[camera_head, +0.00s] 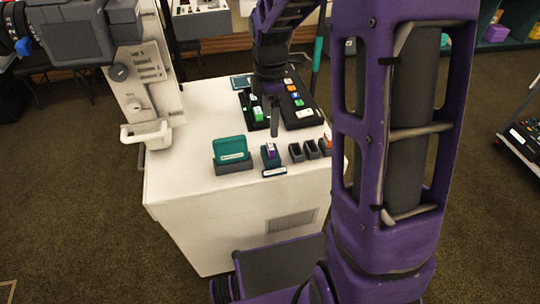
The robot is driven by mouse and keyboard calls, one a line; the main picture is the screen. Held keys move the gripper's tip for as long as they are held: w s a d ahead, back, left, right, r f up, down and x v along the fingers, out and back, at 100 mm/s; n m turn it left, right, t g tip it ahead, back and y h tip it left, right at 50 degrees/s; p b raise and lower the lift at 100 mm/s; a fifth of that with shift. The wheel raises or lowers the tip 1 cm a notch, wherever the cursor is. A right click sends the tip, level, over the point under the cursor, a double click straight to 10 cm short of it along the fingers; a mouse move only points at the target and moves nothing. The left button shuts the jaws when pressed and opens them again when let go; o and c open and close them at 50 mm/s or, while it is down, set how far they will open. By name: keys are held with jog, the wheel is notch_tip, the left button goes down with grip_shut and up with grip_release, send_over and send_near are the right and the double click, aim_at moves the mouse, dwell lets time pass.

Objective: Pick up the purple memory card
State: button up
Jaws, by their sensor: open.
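A teal card in a grey stand (232,153) is left of the holder. Small dark slots (303,150) are to the right. A black tray (300,112) with coloured items lies behind. A camera (68,38) and white machine (147,85) stand at left. The counter's left front is clear.

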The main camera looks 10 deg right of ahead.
aim_at(271, 145)
notch_tip(271, 145, down, 9)
jog(key=shift+s+f+b, duration=0.1)
jog(key=shift+b, duration=0.7)
